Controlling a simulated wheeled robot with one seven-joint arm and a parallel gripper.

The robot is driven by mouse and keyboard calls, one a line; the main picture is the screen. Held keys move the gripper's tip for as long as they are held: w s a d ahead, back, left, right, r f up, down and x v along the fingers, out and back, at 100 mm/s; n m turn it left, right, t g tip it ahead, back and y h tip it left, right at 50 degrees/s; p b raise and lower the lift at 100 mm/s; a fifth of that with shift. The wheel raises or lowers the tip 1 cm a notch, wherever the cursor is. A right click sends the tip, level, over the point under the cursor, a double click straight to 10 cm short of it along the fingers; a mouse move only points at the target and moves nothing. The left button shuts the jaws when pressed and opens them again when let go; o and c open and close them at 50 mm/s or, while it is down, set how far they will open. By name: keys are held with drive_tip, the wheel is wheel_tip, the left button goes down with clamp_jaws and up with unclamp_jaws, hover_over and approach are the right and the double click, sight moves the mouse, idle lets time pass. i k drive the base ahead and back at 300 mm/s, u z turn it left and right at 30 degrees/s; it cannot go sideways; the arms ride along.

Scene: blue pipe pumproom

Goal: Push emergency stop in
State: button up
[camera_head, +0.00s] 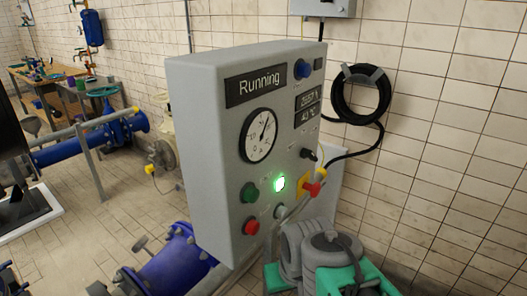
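The emergency stop (312,188) is a red knob on a yellow backing. It sits on the lower right of the front face of a grey control box (215,165). The knob stands out from the face, and I cannot tell from this angle whether it is pressed in. The box's display (258,86) reads "Running". A green light (279,183) glows just left of the emergency stop. I do not make out my gripper in this view, and nothing is seen touching the knob.
The box also carries a dial gauge (258,135), a blue knob (302,69), a black switch (309,154), a green button (249,192) and a plain red button (250,226). A grey and teal shape (335,255) crowds the space below the emergency stop. A coiled black hose (361,95) hangs behind.

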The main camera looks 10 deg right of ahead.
sight(315, 189)
drive_tip(key=z, duration=1.45)
drive_tip(key=k, duration=0.85)
drive_tip(key=u, duration=1.6)
drive_tip(key=i, duration=0.5)
drive_tip(key=z, duration=0.1)
